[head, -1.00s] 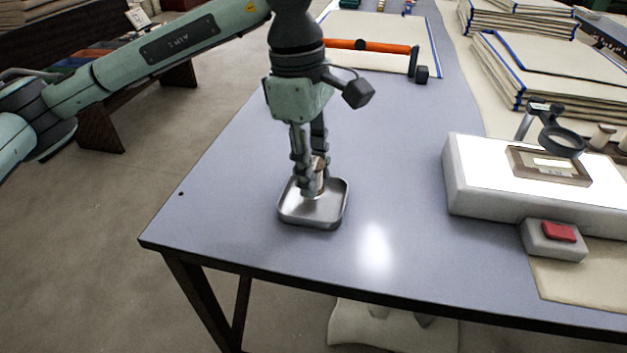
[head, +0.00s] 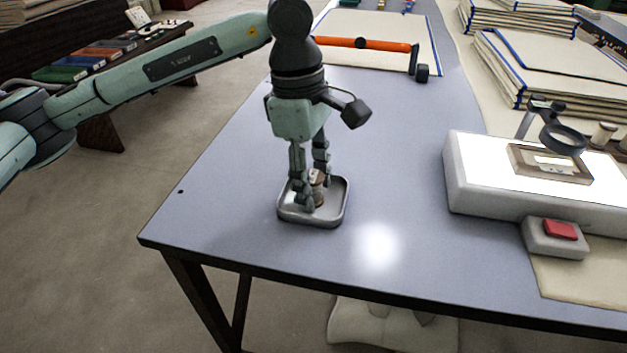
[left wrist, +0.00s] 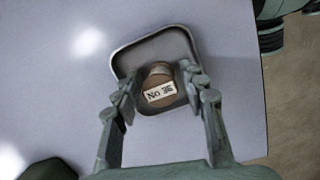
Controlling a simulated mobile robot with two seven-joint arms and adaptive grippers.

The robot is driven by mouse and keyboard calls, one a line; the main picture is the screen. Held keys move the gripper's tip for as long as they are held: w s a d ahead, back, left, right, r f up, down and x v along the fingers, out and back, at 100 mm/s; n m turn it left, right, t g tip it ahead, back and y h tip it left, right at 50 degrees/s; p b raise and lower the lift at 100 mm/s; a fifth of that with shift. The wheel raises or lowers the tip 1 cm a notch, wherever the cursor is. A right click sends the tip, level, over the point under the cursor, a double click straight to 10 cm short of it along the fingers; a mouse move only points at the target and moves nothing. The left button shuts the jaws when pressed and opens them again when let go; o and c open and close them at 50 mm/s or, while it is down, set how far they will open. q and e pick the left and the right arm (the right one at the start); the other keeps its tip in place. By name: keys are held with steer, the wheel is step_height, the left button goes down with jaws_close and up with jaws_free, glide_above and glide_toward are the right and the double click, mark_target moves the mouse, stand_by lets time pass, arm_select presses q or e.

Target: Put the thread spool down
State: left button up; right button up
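The thread spool (head: 317,190) is brown with a pale label and stands in a small grey metal tray (head: 341,205) near the table's front left. The label on the spool (left wrist: 160,92) faces the camera in the left wrist view, and the tray (left wrist: 150,50) surrounds it there. My left gripper (head: 308,195) points down into the tray. Its fingers (left wrist: 160,90) are on either side of the spool with a small gap showing on each side. One finger hides part of the spool in the head view. My right gripper is not in view.
A white light box (head: 470,190) with a magnifier (head: 562,140) stands to the right, with a red-button box (head: 555,237) before it. An orange-handled bar (head: 365,45) lies behind. Stacked cloth panels (head: 545,75) are at the back right. The table (head: 230,220) around the tray is clear.

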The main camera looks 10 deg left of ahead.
arm_select(q)
steer(key=shift+o, duration=0.2)
step_height(320, 180, up, 12)
steer(key=a, duration=0.1)
steer(key=shift+w+a+r, duration=0.15)
steer(key=shift+a, duration=0.05)
stand_by(0.3)
stand_by(1.3)
